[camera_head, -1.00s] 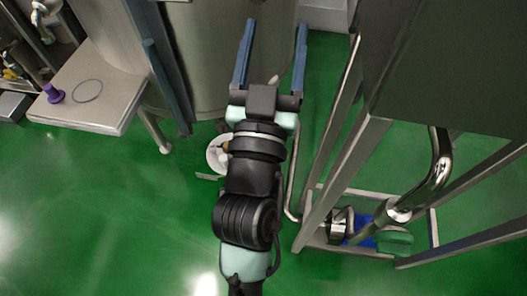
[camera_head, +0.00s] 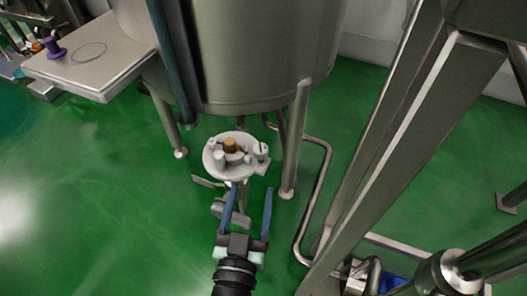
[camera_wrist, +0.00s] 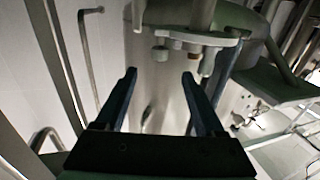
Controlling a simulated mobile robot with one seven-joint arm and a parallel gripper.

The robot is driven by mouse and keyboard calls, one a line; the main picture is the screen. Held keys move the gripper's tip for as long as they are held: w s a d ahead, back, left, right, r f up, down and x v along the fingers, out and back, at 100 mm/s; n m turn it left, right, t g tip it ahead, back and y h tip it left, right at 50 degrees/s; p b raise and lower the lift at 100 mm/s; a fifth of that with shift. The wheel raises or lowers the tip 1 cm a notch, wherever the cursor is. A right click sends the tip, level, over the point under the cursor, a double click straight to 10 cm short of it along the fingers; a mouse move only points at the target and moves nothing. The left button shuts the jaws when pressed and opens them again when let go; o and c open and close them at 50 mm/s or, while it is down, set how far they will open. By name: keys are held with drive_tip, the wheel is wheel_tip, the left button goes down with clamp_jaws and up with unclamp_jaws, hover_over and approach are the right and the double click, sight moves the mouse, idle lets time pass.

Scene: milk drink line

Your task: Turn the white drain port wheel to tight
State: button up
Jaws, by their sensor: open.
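A pale round plate (camera_head: 211,169) carries several small fittings below the tank; it also shows in the wrist view (camera_wrist: 215,41). Among them are a brown cap (camera_head: 230,146), a white knob (camera_head: 219,159) at the front left and a pale round fitting (camera_head: 260,150) at the right edge. I cannot tell which one is the drain port wheel. My gripper (camera_head: 251,188) is open and empty, its blue fingers pointing toward the plate from the near side. The left finger overlaps the plate's near edge in the head view; contact is unclear. In the wrist view both fingers (camera_wrist: 159,74) stand apart with nothing between them.
The steel tank (camera_head: 235,60) rises behind the plate, with legs (camera_head: 295,150) either side. A bent pipe (camera_head: 322,190) and steel frame (camera_head: 385,140) stand to the right. A side table (camera_head: 110,70) with a purple object (camera_head: 54,47) is at upper left. Green floor is free at left.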

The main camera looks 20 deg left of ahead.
sight(259, 157)
drive_tip(key=x, duration=1.2)
clamp_jaws()
